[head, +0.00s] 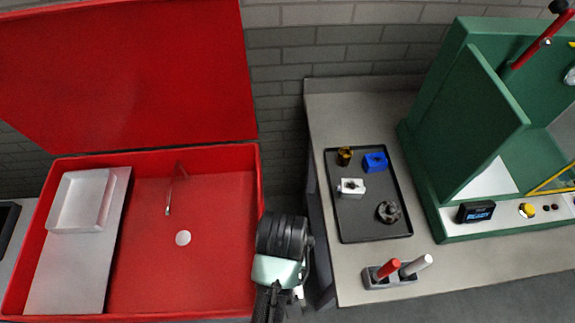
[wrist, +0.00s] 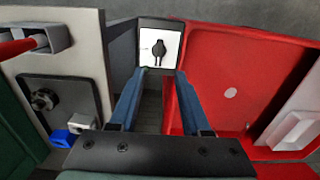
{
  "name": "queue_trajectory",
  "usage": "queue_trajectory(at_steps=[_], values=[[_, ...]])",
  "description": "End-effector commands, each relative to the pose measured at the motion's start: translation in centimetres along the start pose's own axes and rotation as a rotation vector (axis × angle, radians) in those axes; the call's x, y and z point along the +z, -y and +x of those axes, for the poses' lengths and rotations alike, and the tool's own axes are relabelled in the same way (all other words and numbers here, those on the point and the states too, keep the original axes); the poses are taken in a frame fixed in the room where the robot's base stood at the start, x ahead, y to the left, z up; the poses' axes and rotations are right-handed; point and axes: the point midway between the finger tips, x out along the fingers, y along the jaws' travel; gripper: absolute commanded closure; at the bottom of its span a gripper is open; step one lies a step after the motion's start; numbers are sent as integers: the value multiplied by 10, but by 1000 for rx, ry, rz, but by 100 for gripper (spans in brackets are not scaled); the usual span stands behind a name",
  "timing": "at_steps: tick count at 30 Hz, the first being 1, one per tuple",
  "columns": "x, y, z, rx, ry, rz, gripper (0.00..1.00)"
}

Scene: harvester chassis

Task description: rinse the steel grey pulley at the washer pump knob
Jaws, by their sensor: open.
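The pulley, a dark grey round part with a notched rim, lies on the black tray in the head view (head: 389,212); it also shows at the left of the wrist view (wrist: 44,100). My gripper (wrist: 161,74) is open, with nothing between its blue fingers, and is well away from the pulley. Beyond the fingertips is a white square plate with a black knob (wrist: 159,50), perhaps the pump knob; it cannot be made out in the head view. The red washer basin (head: 215,250) stands open at the left, with a thin spout (head: 176,185) over its floor.
The black tray (head: 362,232) also holds a blue block (head: 375,162), a white block (head: 350,188) and a brass part (head: 344,156). A holder with red and white handles (head: 390,280) stands in front. A green machine (head: 460,130) stands at the right. A narrow gap separates bench and washer.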

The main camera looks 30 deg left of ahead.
Motion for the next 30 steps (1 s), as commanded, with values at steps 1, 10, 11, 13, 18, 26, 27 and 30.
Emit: queue_trajectory(at_steps=[1, 10, 11, 13, 18, 26, 27, 30], values=[[2, 0, 10, -1, 6, 1, 52], [0, -1, 71, 0, 2, 2, 52], [1, -1, 76, 0, 3, 2, 52], [0, -1, 86, 0, 1, 2, 52], [0, -1, 102, 1, -1, 2, 52], [0, -1, 108, 1, -3, 2, 52], [-1, -1, 108, 1, -3, 2, 52], [0, -1, 108, 1, -3, 2, 54]])
